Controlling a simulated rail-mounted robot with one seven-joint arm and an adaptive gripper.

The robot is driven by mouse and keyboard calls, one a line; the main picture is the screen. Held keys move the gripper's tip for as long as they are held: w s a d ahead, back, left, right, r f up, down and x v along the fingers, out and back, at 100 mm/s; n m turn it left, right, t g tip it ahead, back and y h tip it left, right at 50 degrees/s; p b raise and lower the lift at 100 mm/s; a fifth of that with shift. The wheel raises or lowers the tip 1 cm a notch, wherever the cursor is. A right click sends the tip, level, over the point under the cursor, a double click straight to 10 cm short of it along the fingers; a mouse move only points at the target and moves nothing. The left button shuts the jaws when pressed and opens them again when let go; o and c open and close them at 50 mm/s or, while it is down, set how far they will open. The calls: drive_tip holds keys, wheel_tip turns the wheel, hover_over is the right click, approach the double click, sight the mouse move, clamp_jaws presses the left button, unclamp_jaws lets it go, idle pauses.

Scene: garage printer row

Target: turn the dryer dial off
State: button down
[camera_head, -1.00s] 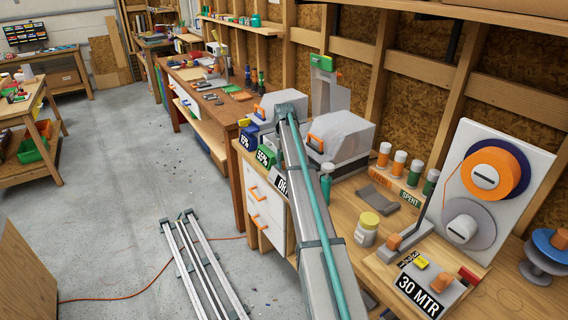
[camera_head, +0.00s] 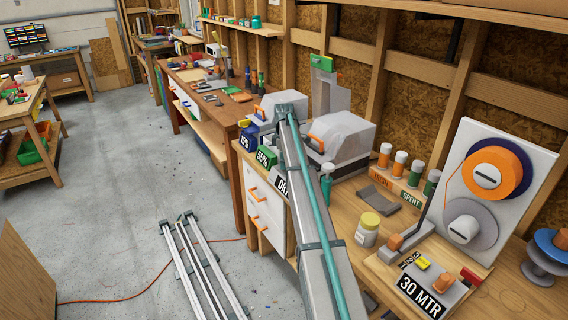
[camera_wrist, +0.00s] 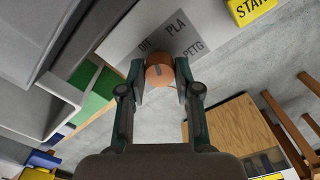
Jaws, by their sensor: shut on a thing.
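The dryer dial is an orange knob (camera_wrist: 160,76) on a grey panel in the wrist view. Dark labels on the panel around it read "OFF" in part, "PLA" and "PETG". My gripper (camera_wrist: 160,80) is shut on the dial, with one dark green finger on each side of it. A grey line shows on the dial's face, but I cannot tell exactly which label it points to. In the head view my arm hides the dial and my gripper. Grey dryer boxes (camera_head: 342,132) with orange handles stand on the bench behind my arm.
A yellow "START" block (camera_wrist: 252,10) is at the upper right of the wrist view. In the head view, a yellow-lidded jar (camera_head: 368,230) and several capped bottles (camera_head: 399,163) stand right of my arm. The floor (camera_head: 110,200) at left is mostly clear.

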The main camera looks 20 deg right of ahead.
drive_tip(key=n, duration=0.5)
drive_tip(key=shift+n, duration=0.3)
idle(0.4)
drive_tip(key=c, duration=0.8)
unclamp_jaws()
drive_tip(key=shift+r, duration=0.1)
wheel_tip(320, 180, up, 12)
